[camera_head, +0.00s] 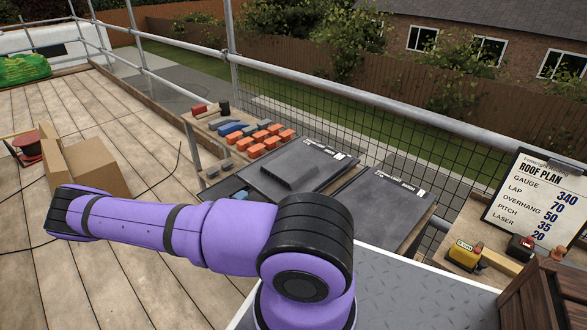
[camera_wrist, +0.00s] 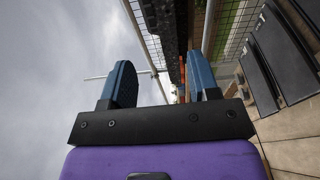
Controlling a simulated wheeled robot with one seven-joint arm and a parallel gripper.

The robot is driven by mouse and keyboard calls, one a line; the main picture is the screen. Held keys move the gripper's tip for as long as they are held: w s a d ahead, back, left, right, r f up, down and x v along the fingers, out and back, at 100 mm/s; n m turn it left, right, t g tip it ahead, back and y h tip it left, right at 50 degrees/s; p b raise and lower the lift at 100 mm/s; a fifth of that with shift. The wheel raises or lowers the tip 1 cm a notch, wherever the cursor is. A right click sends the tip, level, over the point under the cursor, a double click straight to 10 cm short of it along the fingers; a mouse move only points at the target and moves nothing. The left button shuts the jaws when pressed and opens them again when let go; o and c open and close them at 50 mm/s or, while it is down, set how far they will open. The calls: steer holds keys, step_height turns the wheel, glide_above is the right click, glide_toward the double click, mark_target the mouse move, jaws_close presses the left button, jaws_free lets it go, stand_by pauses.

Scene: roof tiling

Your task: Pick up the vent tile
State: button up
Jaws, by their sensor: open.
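The vent tile (camera_head: 291,172) is a dark grey flat tile with a raised louvred hump in its middle and a white label near its far edge. It lies on the bench beyond my arm in the head view. A plain dark tile (camera_head: 385,203) with a similar label lies to its right. My gripper (camera_wrist: 160,82) is open and empty in the wrist view, its two blue fingers wide apart against sky and scaffold. Dark slabs (camera_wrist: 283,50) show at the right of the wrist view, off to the side of the fingers; I cannot tell which is the vent tile.
Orange and grey blocks (camera_head: 264,140) sit behind the vent tile. Scaffold rails (camera_head: 300,72) and mesh run behind the bench. A roof plan board (camera_head: 537,200), a yellow tool (camera_head: 464,255) and a wooden crate (camera_head: 545,295) stand at right. A cardboard box (camera_head: 95,170) is on the deck at left.

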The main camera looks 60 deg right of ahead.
mark_target(262, 187)
steer(key=shift+t, duration=0.3)
steer(key=d, duration=0.7)
steer(key=s+d, duration=0.1)
steer(key=d, duration=0.3)
steer(key=shift+s+d+f, duration=0.1)
steer(key=shift+d+f, duration=0.05)
steer(key=shift+f, duration=0.2)
jaws_close()
steer(key=shift+r+h, duration=0.1)
steer(key=shift+h, duration=0.2)
